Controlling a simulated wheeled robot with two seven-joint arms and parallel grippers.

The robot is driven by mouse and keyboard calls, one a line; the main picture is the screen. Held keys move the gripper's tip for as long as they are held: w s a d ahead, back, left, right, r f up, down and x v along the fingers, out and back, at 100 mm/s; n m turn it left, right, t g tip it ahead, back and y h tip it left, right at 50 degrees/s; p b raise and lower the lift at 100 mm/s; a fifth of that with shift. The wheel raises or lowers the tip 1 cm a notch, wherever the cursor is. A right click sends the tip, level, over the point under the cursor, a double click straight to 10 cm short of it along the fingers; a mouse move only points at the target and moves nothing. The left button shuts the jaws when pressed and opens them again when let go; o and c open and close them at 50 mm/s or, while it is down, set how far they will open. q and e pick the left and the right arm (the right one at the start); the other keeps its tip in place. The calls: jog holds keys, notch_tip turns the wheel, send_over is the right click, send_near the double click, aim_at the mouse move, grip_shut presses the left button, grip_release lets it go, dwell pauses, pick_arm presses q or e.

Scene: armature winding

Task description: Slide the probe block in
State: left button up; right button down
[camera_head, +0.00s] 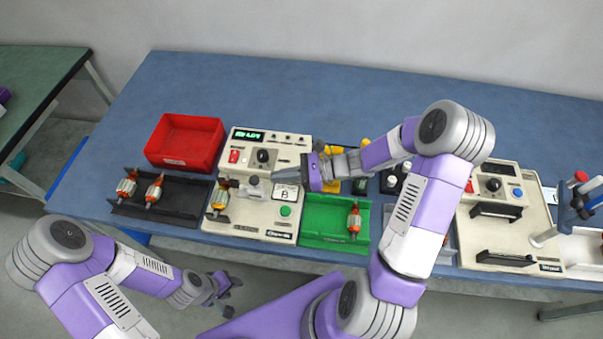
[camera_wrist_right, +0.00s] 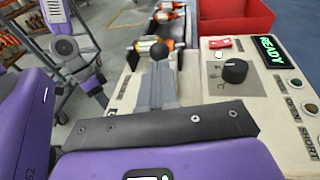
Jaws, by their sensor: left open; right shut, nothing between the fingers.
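The tester (camera_head: 250,225) stands on the blue table, with an armature (camera_head: 219,200) lying at its left side. The grey probe block (camera_head: 253,188) sits on the tester to the right of that armature, with a gap that I cannot measure. My right gripper (camera_head: 287,172) is shut and empty, reaching in from the right toward the block. In the right wrist view its grey fingers (camera_wrist_right: 160,88) point at a dark ball knob (camera_wrist_right: 160,50), and contact cannot be told. The armature (camera_wrist_right: 145,46) shows behind the knob. My left gripper (camera_head: 226,285) is open and empty below the table's front edge.
The tester display (camera_wrist_right: 268,50) reads READY. A red bin (camera_head: 185,140) and a black tray (camera_head: 175,205) with two armatures stand left of the tester. A green tray (camera_head: 325,235) with one armature stands to its right. Another device (camera_head: 510,235) is farther right.

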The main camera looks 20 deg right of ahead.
aim_at(256, 187)
jog(key=x, duration=0.2)
jog(key=shift+w+a+f, duration=0.1)
jog(key=shift+a, duration=0.4)
jog(key=shift+w, duration=0.1)
jog(key=w+a, duration=0.2)
jog(key=a, duration=0.1)
jog(key=shift+w+a+b, duration=0.1)
jog(key=shift+a+b, duration=0.05)
jog(key=shift+b, duration=0.25)
